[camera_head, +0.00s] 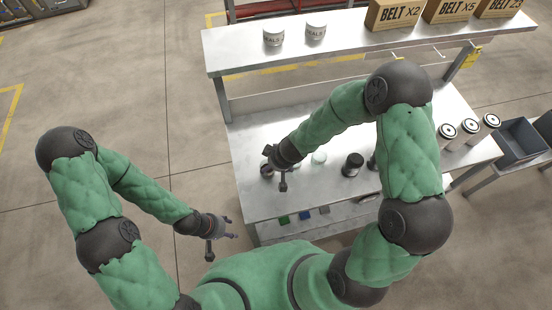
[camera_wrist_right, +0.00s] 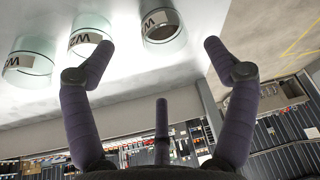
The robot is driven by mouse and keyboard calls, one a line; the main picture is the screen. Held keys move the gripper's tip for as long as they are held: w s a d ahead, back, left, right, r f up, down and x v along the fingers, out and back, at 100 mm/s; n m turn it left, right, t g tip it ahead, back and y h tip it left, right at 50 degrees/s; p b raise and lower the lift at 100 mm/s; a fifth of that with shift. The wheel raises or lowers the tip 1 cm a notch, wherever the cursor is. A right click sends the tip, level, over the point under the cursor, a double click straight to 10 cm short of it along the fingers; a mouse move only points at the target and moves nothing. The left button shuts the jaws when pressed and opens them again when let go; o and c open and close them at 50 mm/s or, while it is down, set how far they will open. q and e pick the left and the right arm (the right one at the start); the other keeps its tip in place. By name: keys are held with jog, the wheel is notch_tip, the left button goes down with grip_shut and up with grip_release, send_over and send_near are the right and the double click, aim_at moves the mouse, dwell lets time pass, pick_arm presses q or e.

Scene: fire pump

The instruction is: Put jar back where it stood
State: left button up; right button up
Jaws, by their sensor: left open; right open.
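Several clear glass jars with white labels marked W stand in the right wrist view. One jar (camera_wrist_right: 163,28) is ahead of the gap between my right fingers, a second jar (camera_wrist_right: 90,42) is beside the left fingertip, and a third jar (camera_wrist_right: 28,62) is at the left. The pictures do not show which is the task's jar. My left gripper (camera_head: 226,236) is open and empty, left of the bench.
The metal bench (camera_head: 250,205) has an upper shelf (camera_head: 350,47) with two white cans (camera_head: 274,37) and belt boxes (camera_head: 397,14). A black-topped item (camera_head: 352,164) stands right of the jars. Lidded containers (camera_head: 447,130) stand at the right. A grey bin (camera_head: 520,139) is beyond.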

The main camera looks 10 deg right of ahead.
jog(key=s+f+m, duration=0.1)
jog(key=s, duration=0.1)
jog(key=s+f+m+g, duration=0.1)
jog(key=s+f, duration=0.1)
jog(key=s, duration=0.1)
jog(key=s+d+f+m, duration=0.1)
jog(key=s+f, duration=0.1)
jog(key=shift+s+g+p, duration=0.2)
jog(key=shift+g+p, duration=0.1)
jog(key=shift+p, duration=0.05)
jog(key=s+f+m, duration=0.1)
jog(key=s, duration=0.1)
jog(key=s+a+f+m+g+y, duration=0.1)
jog(key=s+f, duration=0.1)
jog(key=s, duration=0.1)
jog(key=s+a+f+m+y, duration=0.1)
jog(key=s, duration=0.2)
jog(key=shift+a+f+m+g, duration=0.25)
jog(key=shift+f+m+g, duration=0.05)
jog(key=shift+g, duration=0.1)
jog(key=shift+s+a, duration=0.2)
jog(key=shift+s, duration=0.1)
jog(key=shift+f, duration=0.1)
